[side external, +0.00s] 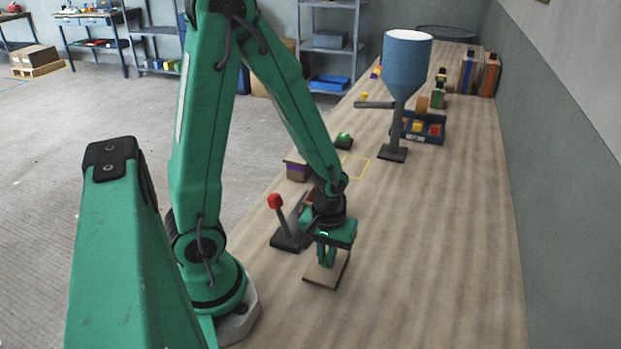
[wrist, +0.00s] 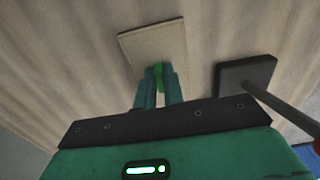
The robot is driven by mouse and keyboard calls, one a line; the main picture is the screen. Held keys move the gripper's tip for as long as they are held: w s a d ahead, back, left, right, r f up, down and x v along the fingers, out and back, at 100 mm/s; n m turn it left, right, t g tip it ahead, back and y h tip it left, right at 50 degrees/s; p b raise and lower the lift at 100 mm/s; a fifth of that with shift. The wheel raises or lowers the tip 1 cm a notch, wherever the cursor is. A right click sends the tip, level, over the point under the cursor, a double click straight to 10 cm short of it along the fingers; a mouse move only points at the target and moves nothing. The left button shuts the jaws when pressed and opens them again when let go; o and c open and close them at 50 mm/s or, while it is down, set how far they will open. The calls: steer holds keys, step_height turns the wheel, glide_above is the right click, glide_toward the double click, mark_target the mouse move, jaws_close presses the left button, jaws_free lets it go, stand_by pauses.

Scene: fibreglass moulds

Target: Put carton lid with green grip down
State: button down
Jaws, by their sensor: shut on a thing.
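The carton lid (side external: 326,272) is a flat tan-brown square near the front of the wooden table in the side view. In the wrist view the lid (wrist: 150,45) lies flat beyond my fingers, with its green grip (wrist: 158,70) between them. My gripper (side external: 327,262) points down over the lid, and its fingers are shut on the green grip; it also shows in the wrist view (wrist: 158,76). The fingers hide part of the grip. I cannot tell whether the lid touches the table or hangs just above it.
A lever with a red knob (side external: 274,201) on a dark base stands close left of the lid; its base (wrist: 245,74) shows right in the wrist view. The table's right front is clear.

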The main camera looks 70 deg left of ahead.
steer(key=shift+f, duration=0.1)
steer(key=c, duration=1.5)
jaws_free()
step_height(320, 180, up, 12)
step_height(320, 180, up, 10)
steer(key=m+t, duration=0.5)
steer(key=m, duration=0.3)
glide_above(326, 257)
steer(key=s+d, duration=0.1)
steer(key=s, duration=0.1)
steer(key=shift+s+d+r+m+t, duration=0.1)
steer(key=shift+d+r+m+t, duration=0.05)
steer(key=shift+r+m, duration=0.15)
steer(key=shift+s+d+r+m+t, duration=0.1)
steer(key=shift+r+m+t, duration=0.1)
steer(key=shift+r, duration=0.2)
